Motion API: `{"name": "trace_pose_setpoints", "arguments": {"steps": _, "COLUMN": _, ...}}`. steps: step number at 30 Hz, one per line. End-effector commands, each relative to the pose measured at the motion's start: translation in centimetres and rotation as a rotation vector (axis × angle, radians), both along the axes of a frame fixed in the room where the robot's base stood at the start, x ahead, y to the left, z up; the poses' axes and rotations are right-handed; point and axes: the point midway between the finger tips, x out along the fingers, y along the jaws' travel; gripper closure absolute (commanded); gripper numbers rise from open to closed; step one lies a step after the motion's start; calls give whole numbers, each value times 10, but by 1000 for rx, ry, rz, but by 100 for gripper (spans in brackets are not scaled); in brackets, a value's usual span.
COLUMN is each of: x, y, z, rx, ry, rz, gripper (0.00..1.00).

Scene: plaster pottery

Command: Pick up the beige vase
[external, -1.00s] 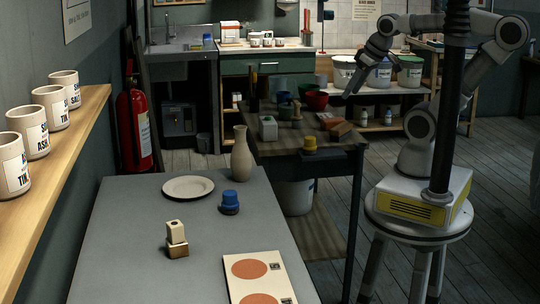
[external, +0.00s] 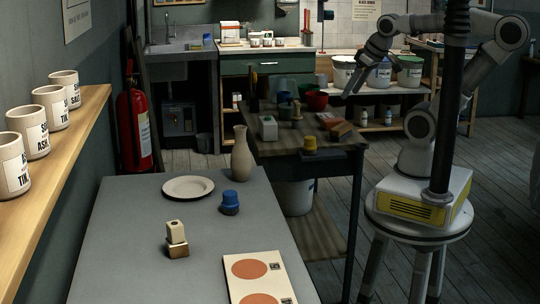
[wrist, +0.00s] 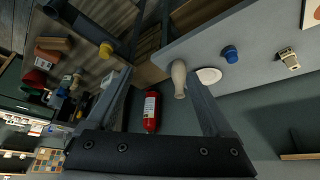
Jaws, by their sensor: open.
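The beige vase (external: 242,155) stands upright at the far right corner of the grey table (external: 130,235), beside a white plate (external: 188,187). My gripper (external: 357,80) is high at the upper right in the external view, well away from the vase. In the wrist view my gripper (wrist: 158,72) is open with nothing between its fingers. The vase (wrist: 179,80) shows there beyond the fingers, close to the right fingertip in the picture, at a distance.
A blue-topped object (external: 230,201) stands in front of the vase. Stacked small blocks (external: 177,238) and a board with orange circles (external: 252,270) lie nearer. A cluttered dark workbench (external: 300,142) stands behind the vase. A fire extinguisher (external: 136,125) is at the left wall.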

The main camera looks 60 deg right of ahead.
Motion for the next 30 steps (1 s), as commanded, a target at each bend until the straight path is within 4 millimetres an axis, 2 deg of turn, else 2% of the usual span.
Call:
{"name": "trace_pose_setpoints", "arguments": {"steps": 2, "x": 7, "y": 0, "z": -5, "rx": -5, "ry": -12, "rz": 3, "gripper": 14}}
{"name": "trace_pose_setpoints", "arguments": {"steps": 5, "x": 30, "y": 2, "z": -17, "rx": -21, "ry": -53, "rz": 13, "gripper": 14}}
{"name": "trace_pose_setpoints", "arguments": {"steps": 15, "x": 157, "y": 23, "z": -78, "rx": -72, "ry": -343, "rz": 107, "gripper": 14}}
{"name": "trace_pose_setpoints", "arguments": {"steps": 21, "x": 218, "y": 44, "z": -116, "rx": -60, "ry": -528, "rz": 168, "gripper": 14}}
{"name": "trace_pose_setpoints", "arguments": {"steps": 24, "x": 242, "y": 55, "z": -136, "rx": -42, "ry": -621, "rz": 192, "gripper": 14}}
{"name": "trace_pose_setpoints", "arguments": {"steps": 30, "x": 278, "y": 76, "z": -176, "rx": 18, "ry": -809, "rz": 216, "gripper": 14}}
